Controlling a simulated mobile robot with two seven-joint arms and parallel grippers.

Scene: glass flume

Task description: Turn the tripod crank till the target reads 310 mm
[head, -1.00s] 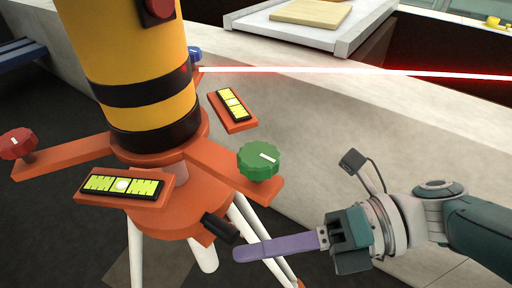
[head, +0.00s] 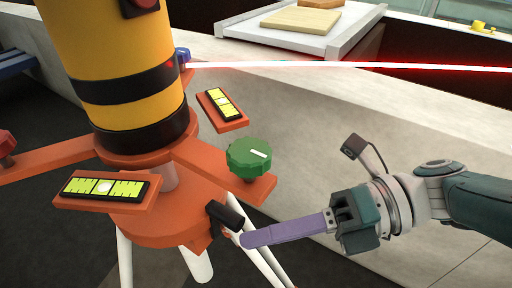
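The orange tripod head (head: 150,222) stands on white legs at the left and carries a yellow and black banded laser instrument (head: 110,60). Its black crank handle (head: 226,215) sticks out at the lower right of the head. My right gripper (head: 248,239) comes in from the right, its purple fingertip just right of and below the handle's outer end. I cannot tell whether they touch. The fingers show edge-on, so their opening is hidden. The red beam (head: 350,66) runs right out of view. I see no target or mm reading. My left gripper is not in view.
A green knob (head: 250,157) sits on the tripod arm above the crank, with red (head: 6,143) and blue (head: 183,55) knobs on other arms. Two yellow level vials (head: 105,187) (head: 221,104) are on the head. A pale wall (head: 330,125) runs behind.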

